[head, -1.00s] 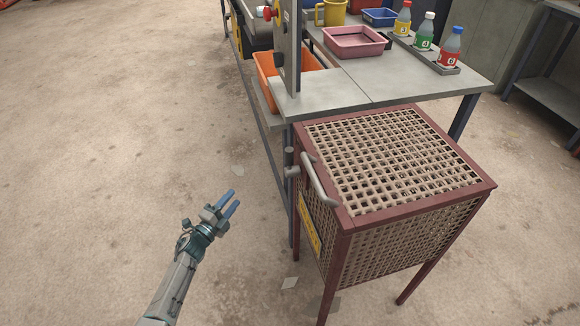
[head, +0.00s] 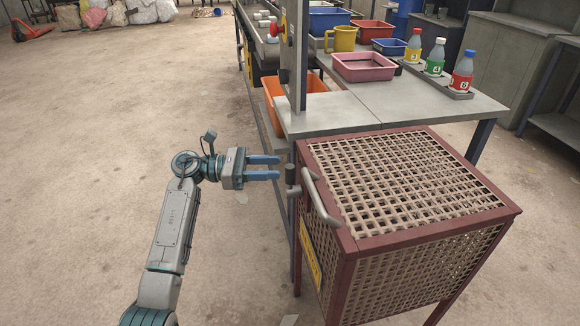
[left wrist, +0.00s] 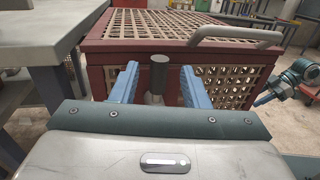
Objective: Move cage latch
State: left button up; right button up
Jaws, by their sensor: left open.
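The cage (head: 420,190) is a maroon-framed box with tan mesh. On its left side is a grey upright latch knob (head: 292,178), beside a curved grey bar handle (head: 319,196). In the left wrist view the dark knob (left wrist: 158,72) shows between the blue fingers, and the handle (left wrist: 235,35) is farther right. My left gripper (head: 279,168) is open, its fingertips close to the knob; I see no grip on it. My right arm shows at the right edge of the left wrist view, its gripper (left wrist: 264,98) too small to read.
A grey table (head: 350,112) adjoins the cage at the back. It carries a pink tray (head: 364,68), a yellow mug (head: 341,39) and several bottles.

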aim_at(290, 167)
pick_arm(q)
jog(key=d, duration=0.5)
jog(key=shift+w+d, duration=0.15)
jog(key=shift+w, duration=0.2)
grip_shut()
